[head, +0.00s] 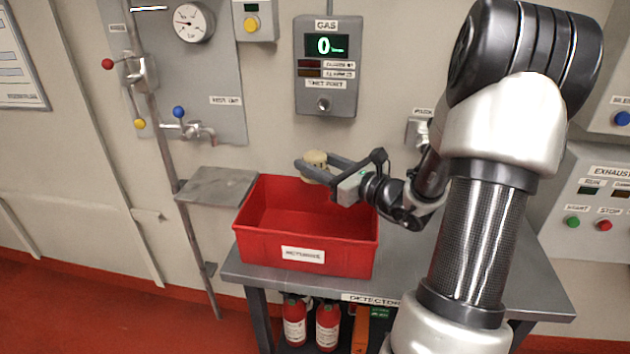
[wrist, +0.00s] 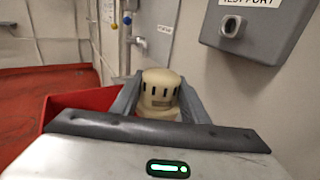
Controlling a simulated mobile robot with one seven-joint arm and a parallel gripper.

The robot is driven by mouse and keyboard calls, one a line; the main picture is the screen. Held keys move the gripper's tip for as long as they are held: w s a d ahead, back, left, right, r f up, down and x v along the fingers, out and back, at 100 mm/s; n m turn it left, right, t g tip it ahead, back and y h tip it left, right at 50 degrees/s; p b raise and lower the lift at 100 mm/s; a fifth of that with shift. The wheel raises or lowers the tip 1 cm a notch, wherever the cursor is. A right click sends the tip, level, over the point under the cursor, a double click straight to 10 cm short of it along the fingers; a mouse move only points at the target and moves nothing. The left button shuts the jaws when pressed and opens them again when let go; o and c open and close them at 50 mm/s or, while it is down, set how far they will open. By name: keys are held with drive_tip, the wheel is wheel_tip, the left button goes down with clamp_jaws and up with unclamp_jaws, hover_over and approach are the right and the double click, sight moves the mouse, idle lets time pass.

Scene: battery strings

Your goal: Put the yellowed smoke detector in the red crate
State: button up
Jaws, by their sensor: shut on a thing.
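The yellowed smoke detector (head: 315,164) is a small cream-yellow dome with dark slots. My gripper (head: 316,168) is shut on it, one finger on each side. In the wrist view the detector (wrist: 160,92) stands upright between the two grey fingers. The red crate (head: 305,254) stands on the table with its open top facing up and a white label on its front. In the head view the detector is above the crate's back part, near the back rim. The part of the crate floor that shows is empty; its right part is hidden by the front wall and my gripper.
The grey table (head: 530,285) has free room right of the crate, partly behind my arm. A gas panel (head: 327,68) hangs on the wall behind. A small grey shelf (head: 217,186) and pipe are left of the crate. Red extinguishers (head: 327,325) stand below the table.

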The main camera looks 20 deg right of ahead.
drive_tip(key=shift+f, duration=1.7)
drive_tip(key=shift+b, duration=0.3)
drive_tip(key=shift+f, duration=0.2)
drive_tip(key=o, duration=1.1)
drive_tip(key=shift+r, duration=0.1)
